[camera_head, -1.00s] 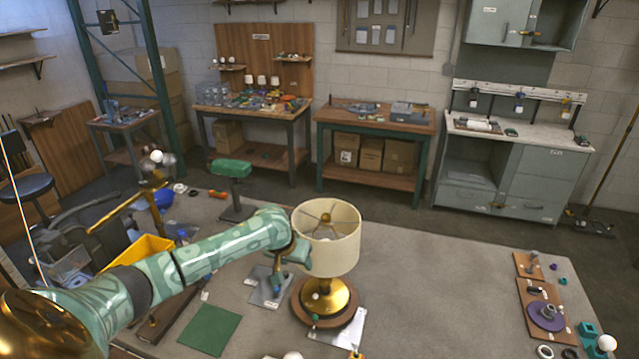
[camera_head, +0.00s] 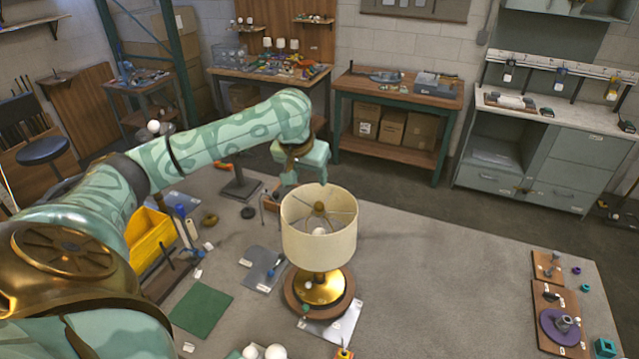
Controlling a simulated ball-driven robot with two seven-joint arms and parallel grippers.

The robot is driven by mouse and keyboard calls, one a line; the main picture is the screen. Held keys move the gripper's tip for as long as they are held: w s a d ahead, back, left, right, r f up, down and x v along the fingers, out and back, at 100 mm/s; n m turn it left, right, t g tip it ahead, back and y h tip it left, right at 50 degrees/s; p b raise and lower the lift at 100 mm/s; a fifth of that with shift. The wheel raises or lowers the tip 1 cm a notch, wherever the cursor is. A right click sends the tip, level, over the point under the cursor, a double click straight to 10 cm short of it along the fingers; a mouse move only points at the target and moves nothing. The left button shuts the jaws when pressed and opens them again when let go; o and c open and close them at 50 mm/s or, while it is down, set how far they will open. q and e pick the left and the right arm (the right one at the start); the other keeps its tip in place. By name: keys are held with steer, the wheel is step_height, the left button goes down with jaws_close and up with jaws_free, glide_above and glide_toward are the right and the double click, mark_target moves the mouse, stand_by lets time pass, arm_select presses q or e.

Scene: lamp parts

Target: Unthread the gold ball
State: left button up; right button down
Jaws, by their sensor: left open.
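The table lamp stands upright on the workbench, with a cream shade (camera_head: 319,248) and a gold base (camera_head: 321,288) on a round wooden plinth. The gold ball (camera_head: 319,207) sits at the middle of the thin spokes across the shade's open top. A white bulb (camera_head: 319,231) shows below it inside the shade. My left gripper (camera_head: 303,182) is open and empty, above the back left of the shade's rim and apart from the gold ball. Its fingertips are small and partly unclear. My right gripper is not in view.
A yellow bin (camera_head: 152,243) and a green mat (camera_head: 201,310) lie to the left. A grey plate (camera_head: 262,268) is beside the lamp. Wooden boards with small parts, one bearing a purple disc (camera_head: 560,327), lie at the right. The bench between lamp and boards is clear.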

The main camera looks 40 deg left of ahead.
mark_target(320, 205)
arm_select(q)
steer(key=b+x, duration=0.1)
steer(key=x, duration=1.2)
steer(key=shift+f, duration=0.4)
steer(key=shift+w+a+f, duration=0.1)
steer(key=shift+w+f, duration=0.25)
steer(key=shift+f, duration=0.3)
jaws_close()
steer(key=shift+r+n+p, duration=0.15)
steer(key=shift+n+p, duration=0.45)
steer(key=shift+p, duration=0.5)
steer(key=shift+n+y+p, duration=0.5)
steer(key=shift+n+p, duration=0.2)
steer(key=shift+p, duration=0.15)
steer(key=shift+w+d+n+g, duration=0.1)
steer(key=shift+d+n+g, duration=0.2)
steer(key=shift+n, duration=0.4)
steer(key=shift+n+g+y, duration=0.4)
steer(key=shift+n+y, duration=0.2)
steer(key=shift+n, duration=0.8)
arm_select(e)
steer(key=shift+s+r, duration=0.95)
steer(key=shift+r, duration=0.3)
